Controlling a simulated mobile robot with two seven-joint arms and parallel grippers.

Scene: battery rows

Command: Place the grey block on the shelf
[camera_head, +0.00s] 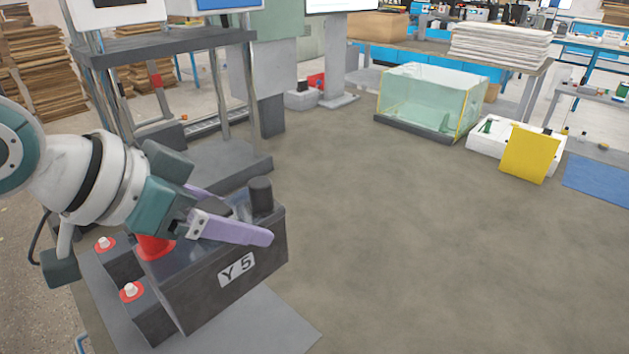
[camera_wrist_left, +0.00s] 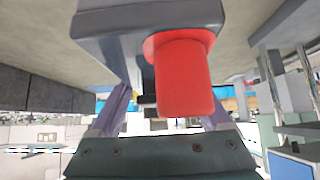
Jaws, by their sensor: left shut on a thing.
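The grey block (camera_head: 225,275) is a dark box marked "Y 5", with a red post and a black post on top. It stands at the lower left of the head view. My left gripper (camera_head: 238,215) has its lilac fingers at the block's top, between the posts, and is shut on it. The fingers hide what they grip. In the left wrist view the block (camera_wrist_left: 120,22) fills the top, with its red post (camera_wrist_left: 183,78) close to the camera. I cannot tell whether the block is clear of the surface below. The grey shelf rack (camera_head: 165,45) stands behind it, at upper left.
Two small dark boxes with red-and-white buttons (camera_head: 131,291) stand left of the block. A flat grey plate (camera_head: 265,325) lies below it. The rack's lower board (camera_head: 225,165) is close behind. The table is bare to the right, up to a glass tank (camera_head: 430,100).

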